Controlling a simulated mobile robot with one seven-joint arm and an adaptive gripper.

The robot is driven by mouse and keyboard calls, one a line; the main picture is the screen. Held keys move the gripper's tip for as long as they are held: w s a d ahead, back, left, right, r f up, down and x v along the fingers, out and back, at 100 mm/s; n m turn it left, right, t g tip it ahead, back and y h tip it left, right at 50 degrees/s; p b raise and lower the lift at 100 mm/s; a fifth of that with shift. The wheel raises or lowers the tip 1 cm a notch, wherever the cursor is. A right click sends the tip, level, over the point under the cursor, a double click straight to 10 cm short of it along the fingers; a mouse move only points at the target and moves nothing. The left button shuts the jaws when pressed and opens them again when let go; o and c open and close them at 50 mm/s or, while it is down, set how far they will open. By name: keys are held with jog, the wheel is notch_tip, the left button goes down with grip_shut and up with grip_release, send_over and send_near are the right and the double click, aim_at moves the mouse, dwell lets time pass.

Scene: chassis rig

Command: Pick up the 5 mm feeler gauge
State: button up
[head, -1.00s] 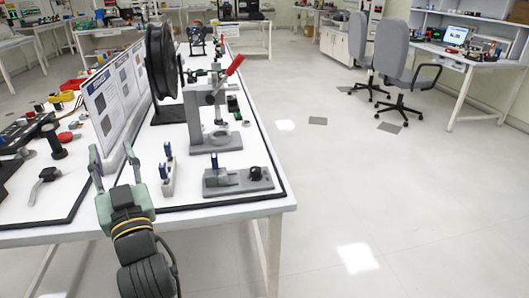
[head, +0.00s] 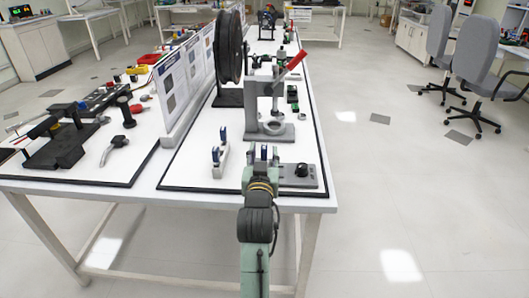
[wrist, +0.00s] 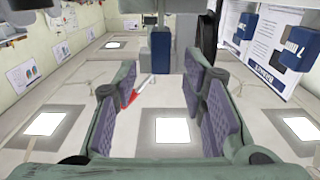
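Three small dark blue upright pieces look like gauges; I cannot read a 5 mm mark on any. One (head: 264,152) shows between my fingertips in the head view, over the grey fixture plate (head: 312,183). It is also ahead of my fingers in the wrist view (wrist: 160,50).
A black reel (head: 229,48) and a poster board (head: 187,80) are behind left. Tools lie on the left mat. Open floor is to the right.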

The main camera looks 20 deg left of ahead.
aim_at(264, 150)
jog(key=x, duration=0.3)
jog(key=shift+w+p, duration=0.1)
jog(key=shift+p, duration=0.2)
jog(key=shift+c, duration=0.3)
grip_shut()
